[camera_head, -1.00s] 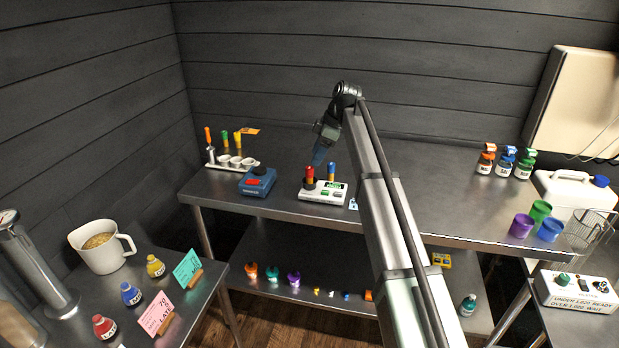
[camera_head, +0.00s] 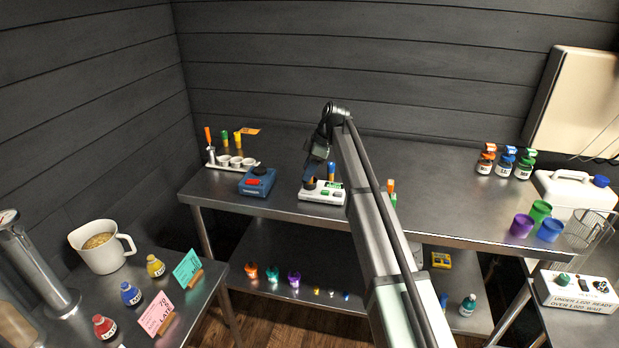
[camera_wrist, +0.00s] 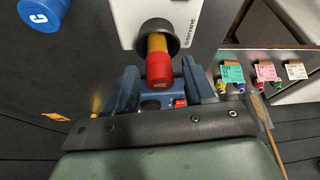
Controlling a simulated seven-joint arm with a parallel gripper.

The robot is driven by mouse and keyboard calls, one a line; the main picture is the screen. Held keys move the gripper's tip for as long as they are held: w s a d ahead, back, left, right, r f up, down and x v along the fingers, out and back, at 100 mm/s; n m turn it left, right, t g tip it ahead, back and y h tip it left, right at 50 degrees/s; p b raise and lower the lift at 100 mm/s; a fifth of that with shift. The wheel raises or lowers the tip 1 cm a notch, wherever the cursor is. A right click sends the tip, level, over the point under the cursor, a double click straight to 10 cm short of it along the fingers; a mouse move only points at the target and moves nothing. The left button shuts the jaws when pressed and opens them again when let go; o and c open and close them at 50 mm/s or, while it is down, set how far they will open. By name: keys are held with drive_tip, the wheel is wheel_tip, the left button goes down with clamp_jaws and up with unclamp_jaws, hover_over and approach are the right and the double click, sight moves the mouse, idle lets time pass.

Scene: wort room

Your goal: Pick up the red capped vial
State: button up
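The red capped vial (camera_wrist: 158,68) has an amber body. In the wrist view it stands in a dark round holder (camera_wrist: 157,36) on a white device (camera_wrist: 118,12). My gripper (camera_wrist: 160,78) is open, with one blue-grey finger on each side of the red cap and a small gap showing on both sides. In the head view my gripper (camera_head: 310,186) is down at the left part of the white device (camera_head: 326,193) and hides the vial.
A blue capped vial (camera_head: 331,170) stands close behind the device; a blue cap (camera_wrist: 45,14) also shows in the wrist view.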

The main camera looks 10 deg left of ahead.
clamp_jaws()
idle(0.3)
